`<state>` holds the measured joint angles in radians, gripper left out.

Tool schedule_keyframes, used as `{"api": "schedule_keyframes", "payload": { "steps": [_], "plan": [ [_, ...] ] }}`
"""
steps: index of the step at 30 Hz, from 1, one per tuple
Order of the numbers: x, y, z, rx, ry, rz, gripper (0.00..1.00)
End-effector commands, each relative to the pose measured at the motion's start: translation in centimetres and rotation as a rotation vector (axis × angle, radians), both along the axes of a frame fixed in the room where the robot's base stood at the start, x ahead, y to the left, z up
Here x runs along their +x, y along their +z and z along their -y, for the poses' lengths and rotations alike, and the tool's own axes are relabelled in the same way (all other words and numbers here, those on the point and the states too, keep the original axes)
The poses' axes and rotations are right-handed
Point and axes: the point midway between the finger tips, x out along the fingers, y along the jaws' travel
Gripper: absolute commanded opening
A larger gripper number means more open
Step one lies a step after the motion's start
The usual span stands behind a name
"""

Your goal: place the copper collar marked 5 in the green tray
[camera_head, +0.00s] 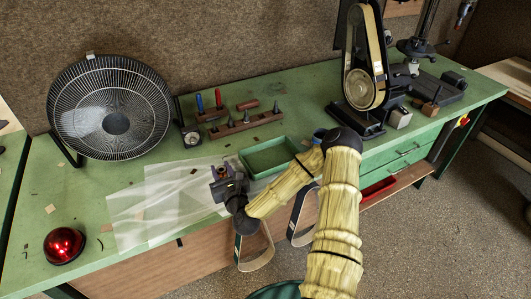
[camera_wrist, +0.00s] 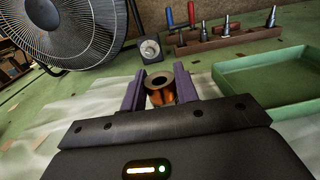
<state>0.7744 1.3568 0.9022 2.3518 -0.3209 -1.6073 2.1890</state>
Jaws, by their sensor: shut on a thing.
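My gripper (camera_head: 221,174) is shut on a copper collar (camera_wrist: 161,92). In the wrist view the collar sits upright between the two purple fingers, with its dark hole showing at the top. No mark on it can be read. The green tray (camera_head: 268,157) lies just right of my gripper in the head view and looks empty. It also shows at the right of the wrist view (camera_wrist: 268,80). The collar is outside the tray, to its left. I cannot tell whether it touches the sheet below.
A pale translucent sheet (camera_head: 165,205) covers the bench left of the tray. A tool rack (camera_head: 245,122) stands behind the tray. A fan (camera_head: 112,108) and a red dome (camera_head: 64,245) are at left; a belt sander (camera_head: 362,75) is at right.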

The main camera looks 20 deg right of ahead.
Motion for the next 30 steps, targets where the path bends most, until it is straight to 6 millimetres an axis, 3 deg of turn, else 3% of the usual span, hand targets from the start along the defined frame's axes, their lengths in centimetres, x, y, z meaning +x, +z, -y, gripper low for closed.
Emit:
{"api": "schedule_keyframes", "payload": {
  "steps": [17, 23, 30],
  "plan": [
    [0.3, 0.3, 0.7, 0.000, 0.003, 0.001, 0.04],
    [1.7, 1.7, 4.1, -0.002, 0.038, 0.004, 0.04],
    [2.6, 4.2, 10.9, -0.001, 0.103, 0.002, 0.04]
  ]
}}
